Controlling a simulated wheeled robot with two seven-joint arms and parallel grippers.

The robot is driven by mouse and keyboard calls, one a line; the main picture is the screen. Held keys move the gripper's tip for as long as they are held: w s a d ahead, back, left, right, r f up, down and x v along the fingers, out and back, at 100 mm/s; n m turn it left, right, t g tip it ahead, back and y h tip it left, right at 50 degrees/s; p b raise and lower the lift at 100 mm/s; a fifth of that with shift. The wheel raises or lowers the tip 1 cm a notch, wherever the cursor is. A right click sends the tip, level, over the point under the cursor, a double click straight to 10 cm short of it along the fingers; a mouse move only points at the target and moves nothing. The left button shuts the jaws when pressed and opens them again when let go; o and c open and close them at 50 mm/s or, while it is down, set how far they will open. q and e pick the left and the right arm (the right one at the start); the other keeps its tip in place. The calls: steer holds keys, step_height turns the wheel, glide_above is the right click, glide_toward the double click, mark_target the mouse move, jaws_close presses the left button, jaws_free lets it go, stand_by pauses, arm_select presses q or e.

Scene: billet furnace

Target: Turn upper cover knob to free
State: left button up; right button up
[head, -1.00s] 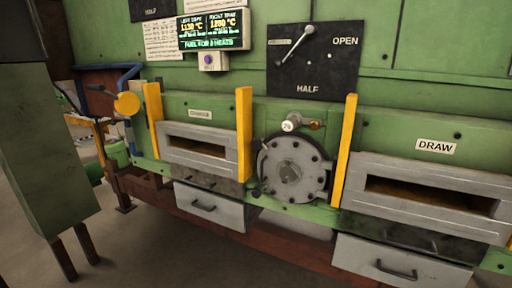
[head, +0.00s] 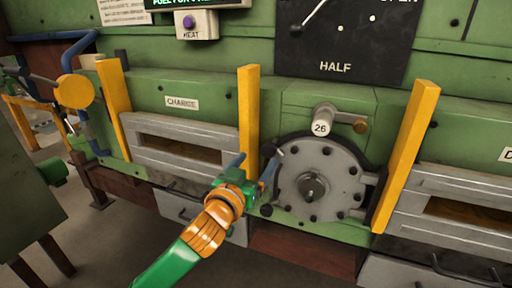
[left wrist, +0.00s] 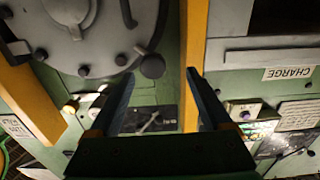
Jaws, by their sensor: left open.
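The upper cover knob (head: 268,150) is a small dark round knob at the upper left edge of the round grey cover (head: 330,165). In the left wrist view, which looks upside down, the knob (left wrist: 152,66) shows between and beyond the fingers, beside the cover (left wrist: 60,40). A lower dark knob (head: 266,211) sits at the cover's lower left. My left gripper (head: 257,164) is open and empty, its blue-grey fingers pointing at the upper knob; I cannot tell the remaining gap. It also shows in the left wrist view (left wrist: 165,82). My right gripper is not in view.
A yellow post (head: 248,115) stands left of the knob and another (head: 408,150) stands right of the cover. A white gauge marked 26 (head: 321,128) juts out above the cover. The CHARGE door (head: 180,145) is at the left, and a black dial plate (head: 345,45) is above.

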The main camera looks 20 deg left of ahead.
mark_target(267, 152)
arm_select(q)
steer(key=w, duration=0.1)
steer(key=w+d, duration=0.1)
steer(key=w+r+p, duration=0.1)
steer(key=shift+d, duration=0.35)
steer(key=shift+w+a+f, duration=0.1)
steer(key=shift+w+f, duration=0.05)
steer(key=shift+w, duration=0.3)
steer(key=shift+w+a+f, duration=0.1)
steer(key=shift+w+f, duration=0.05)
steer(key=shift+w, duration=0.25)
steer(key=shift+w+a+f, duration=0.1)
steer(key=shift+w, duration=0.1)
steer(key=shift+s, duration=0.15)
steer(key=shift+c, duration=1.1)
jaws_close()
